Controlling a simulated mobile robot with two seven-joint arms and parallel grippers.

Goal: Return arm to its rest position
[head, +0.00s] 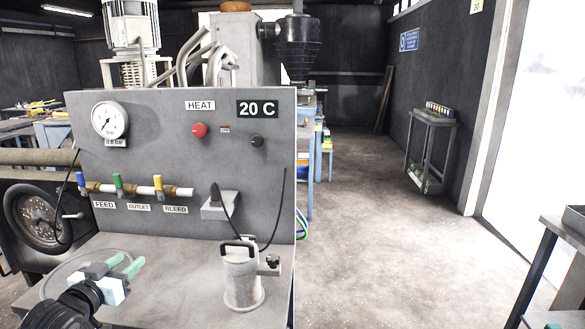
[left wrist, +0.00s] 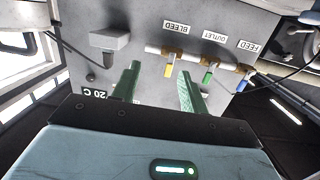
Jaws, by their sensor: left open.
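My left gripper (head: 125,264) is low at the left of the head view, above the grey bench top (head: 180,270) in front of the control panel (head: 180,165). Its two green fingers are apart with nothing between them. In the left wrist view the open fingers (left wrist: 160,85) point toward the panel, which looks upside down there. The yellow valve handle (left wrist: 169,70) shows between and beyond the fingertips; I cannot tell the distance. My right gripper is not in view.
A grey metal canister (head: 242,278) with a top handle stands on the bench, right of my gripper. The panel carries a gauge (head: 110,120), a red button (head: 199,130), and blue (head: 82,181), green (head: 118,184) and yellow (head: 158,187) valve handles. Open floor (head: 380,240) lies to the right.

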